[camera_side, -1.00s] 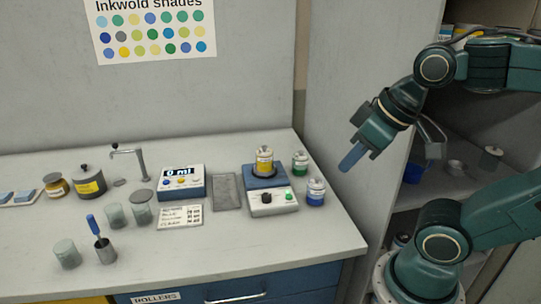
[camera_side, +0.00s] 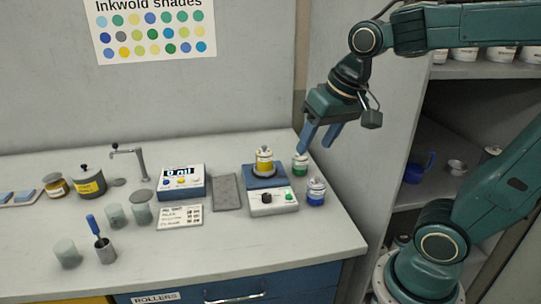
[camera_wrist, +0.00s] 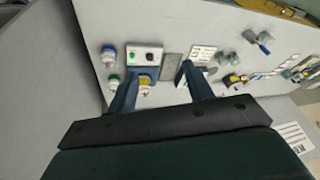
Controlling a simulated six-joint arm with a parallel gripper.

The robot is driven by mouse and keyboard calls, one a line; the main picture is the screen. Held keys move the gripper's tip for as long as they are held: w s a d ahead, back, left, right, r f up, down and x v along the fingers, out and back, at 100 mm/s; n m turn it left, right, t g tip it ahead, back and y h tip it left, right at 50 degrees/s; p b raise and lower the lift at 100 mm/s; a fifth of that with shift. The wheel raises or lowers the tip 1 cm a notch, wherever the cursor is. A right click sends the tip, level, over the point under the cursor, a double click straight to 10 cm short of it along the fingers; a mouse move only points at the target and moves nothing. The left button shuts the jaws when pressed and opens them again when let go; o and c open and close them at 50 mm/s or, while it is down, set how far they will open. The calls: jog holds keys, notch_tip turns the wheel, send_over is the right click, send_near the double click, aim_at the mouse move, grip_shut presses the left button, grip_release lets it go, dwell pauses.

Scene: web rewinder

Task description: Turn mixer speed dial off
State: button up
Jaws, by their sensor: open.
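The mixer (camera_side: 270,200) is a blue and white box near the right end of the counter, with a yellow-banded jar (camera_side: 264,161) on top. Its black speed dial (camera_side: 267,198) is on the front panel, left of a green button (camera_side: 289,196). In the wrist view the mixer (camera_wrist: 145,58) lies beyond my fingers, with the dial (camera_wrist: 153,57) small on its white panel. My gripper (camera_side: 318,140) is open and empty, above and to the right of the mixer, apart from it. Its two blue fingers also show in the wrist view (camera_wrist: 158,85). The dial's setting is too small to read.
Green-banded (camera_side: 300,163) and blue-banded (camera_side: 316,191) jars stand right of the mixer. A dark grey pad (camera_side: 227,192) and a dispenser with a display (camera_side: 181,182) stand left. The counter (camera_side: 240,235) in front of the mixer is clear.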

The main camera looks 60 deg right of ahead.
jog(key=w+d+f+m+g, duration=0.1)
jog(key=w+d+f+m, duration=0.15)
jog(key=w, duration=0.35)
jog(key=w+d+f+m+g, duration=0.1)
jog(key=w+d+f+m, duration=0.1)
jog(key=w+m, duration=0.25)
jog(key=m+g, duration=0.2)
jog(key=m, duration=0.4)
send_over(267, 195)
notch_tip(267, 195, down, 11)
jog(key=shift+a+r, duration=0.1)
jog(key=shift+r, duration=0.05)
notch_tip(267, 195, down, 14)
jog(key=shift+r, duration=0.1)
jog(key=shift+c, duration=0.4)
jog(key=c, duration=0.9)
